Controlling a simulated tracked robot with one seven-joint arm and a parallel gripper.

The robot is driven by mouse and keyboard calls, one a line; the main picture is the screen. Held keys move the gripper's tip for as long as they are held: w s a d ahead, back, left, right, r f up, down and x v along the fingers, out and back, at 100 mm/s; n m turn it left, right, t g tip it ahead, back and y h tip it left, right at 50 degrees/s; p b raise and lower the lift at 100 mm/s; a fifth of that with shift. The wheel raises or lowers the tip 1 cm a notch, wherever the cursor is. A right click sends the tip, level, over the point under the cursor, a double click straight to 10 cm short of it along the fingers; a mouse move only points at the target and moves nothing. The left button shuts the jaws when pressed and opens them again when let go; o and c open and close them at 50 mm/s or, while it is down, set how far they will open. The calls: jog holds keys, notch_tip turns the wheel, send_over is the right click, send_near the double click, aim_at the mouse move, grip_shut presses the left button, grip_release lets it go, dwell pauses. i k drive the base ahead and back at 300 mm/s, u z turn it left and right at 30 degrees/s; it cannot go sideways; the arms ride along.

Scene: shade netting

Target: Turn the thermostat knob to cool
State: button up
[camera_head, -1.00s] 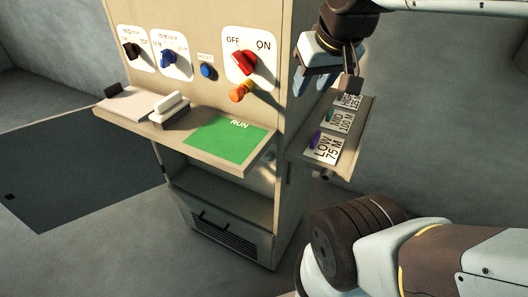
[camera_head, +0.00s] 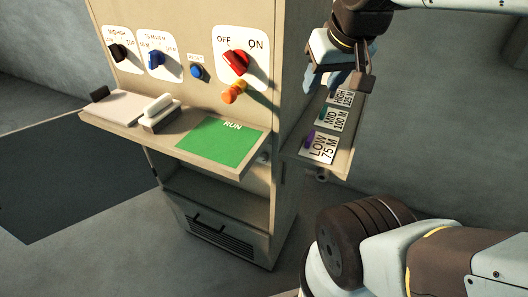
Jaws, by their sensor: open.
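I see no knob marked as a thermostat or with the word cool. The cabinet front has a black knob (camera_head: 120,52) on a plate with MID, HIGH and TOP marks. A blue knob (camera_head: 157,60) sits on a plate with metre marks. A red knob (camera_head: 236,62) sits between OFF and ON, its exact setting unclear. My gripper (camera_head: 340,82) is open at the cabinet's right side, above the side shelf and apart from the three knobs. Its fingers are partly seen against the shelf's far end, and I see nothing held.
A blue button (camera_head: 196,71) and an orange knob (camera_head: 233,92) are on the front. The front shelf holds a white-topped block (camera_head: 160,112) and a green RUN plate (camera_head: 222,140). The side shelf (camera_head: 337,170) carries LOW, MID and HIGH cards with small coloured pieces.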

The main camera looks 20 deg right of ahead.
aim_at(263, 158)
jog(key=z, duration=0.75)
jog(key=k, duration=1.05)
jog(key=u, duration=0.6)
